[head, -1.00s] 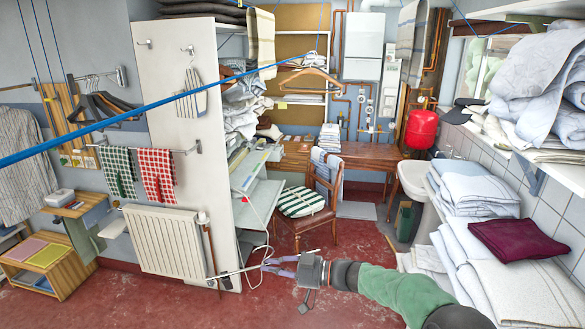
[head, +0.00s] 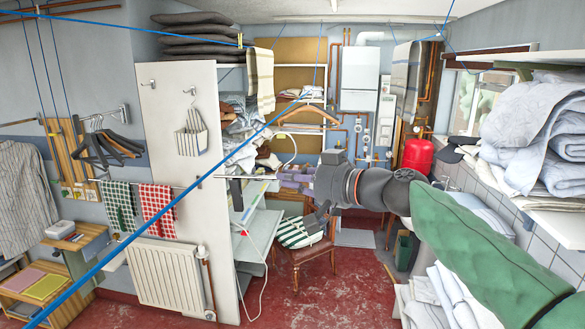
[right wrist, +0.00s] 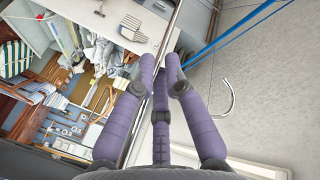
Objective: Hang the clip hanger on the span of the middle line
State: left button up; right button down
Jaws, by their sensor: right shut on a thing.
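My right gripper (head: 285,177) is shut on the metal bar of the clip hanger (head: 232,177), which reaches out left of the fingers. The hanger's hook (head: 291,142) rises above the bar, and it shows apart to the right in the right wrist view (right wrist: 232,102). The purple fingers (right wrist: 160,75) close on the bar there. A thick blue line (head: 140,226) crosses the head view diagonally, passing close to the bar's left end in the picture. I cannot tell which line is the middle one or the depth gap. My left gripper is not in view.
A wooden hanger (head: 312,112) and a striped cloth (head: 260,80) hang at the back. A white panel (head: 180,200) with a radiator (head: 165,272) stands left. Folded linen (head: 535,125) fills the right shelf. The red floor (head: 340,300) is largely clear.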

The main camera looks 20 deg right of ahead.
jog(key=shift+s+d+r, duration=0.1)
jog(key=shift+r, duration=0.2)
jog(key=shift+m, duration=0.5)
jog(key=shift+w+a+f+b, duration=0.2)
jog(key=shift+w+a+f, duration=0.15)
jog(key=shift+w+a, duration=0.7)
jog(key=shift+w+a+f+b, duration=0.3)
jog(key=shift+w+a, duration=0.3)
jog(key=shift+a, duration=0.9)
jog(key=shift+w+a+f+b, duration=0.15)
jog(key=shift+w+a+f, duration=0.25)
jog(key=shift+w+a, duration=0.65)
jog(key=shift+s+a, duration=0.2)
jog(key=shift+s, duration=0.05)
jog(key=shift+f+b, duration=0.45)
jog(key=shift+b, duration=0.1)
